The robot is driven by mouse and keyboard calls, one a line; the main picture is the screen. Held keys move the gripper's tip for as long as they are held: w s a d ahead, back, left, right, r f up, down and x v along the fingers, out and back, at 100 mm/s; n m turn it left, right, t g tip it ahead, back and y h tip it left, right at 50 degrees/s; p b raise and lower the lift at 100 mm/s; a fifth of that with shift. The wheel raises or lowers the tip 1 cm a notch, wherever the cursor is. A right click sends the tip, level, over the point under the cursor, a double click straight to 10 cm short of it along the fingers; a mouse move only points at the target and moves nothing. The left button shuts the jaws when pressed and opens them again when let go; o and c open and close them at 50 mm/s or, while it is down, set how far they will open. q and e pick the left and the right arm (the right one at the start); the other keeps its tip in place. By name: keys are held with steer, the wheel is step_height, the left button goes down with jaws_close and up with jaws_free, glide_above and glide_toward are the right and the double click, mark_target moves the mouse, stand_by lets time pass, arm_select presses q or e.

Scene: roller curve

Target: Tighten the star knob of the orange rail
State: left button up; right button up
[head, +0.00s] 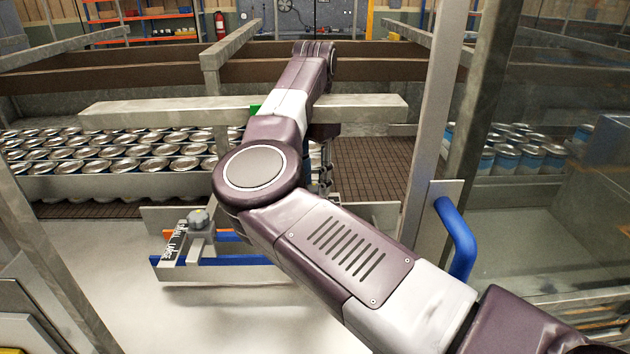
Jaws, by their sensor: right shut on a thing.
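My right arm crosses the middle of the head view and hides much of the rail assembly. My right gripper (325,180) points down just past the elbow, at the far right part of the assembly, mostly hidden. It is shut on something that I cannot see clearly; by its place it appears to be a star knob. A short piece of the orange rail (228,237) shows left of my arm. The blue rail (235,260) lies in front of it. A grey knob (198,217) stands on the bracket at their left end, beside a SMALL/LARGE label plate (175,243). My left gripper is out of view.
A grey crossbeam (160,112) runs behind my forearm. Many cans (130,150) stand in rows at the left, more (515,150) at the right. An upright post (432,120) and a blue handle (457,235) stand close to my right arm. The pale surface at front left is clear.

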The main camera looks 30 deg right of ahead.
steer(key=shift+w+d+r+m, duration=0.1)
steer(key=shift+r+m, duration=0.3)
steer(key=shift+m, duration=0.2)
steer(key=o, duration=0.9)
steer(key=shift+o, duration=1.3)
steer(key=shift+a+f, duration=0.1)
steer(key=shift+a, duration=0.1)
steer(key=shift+d, duration=0.1)
step_height(320, 180, up, 12)
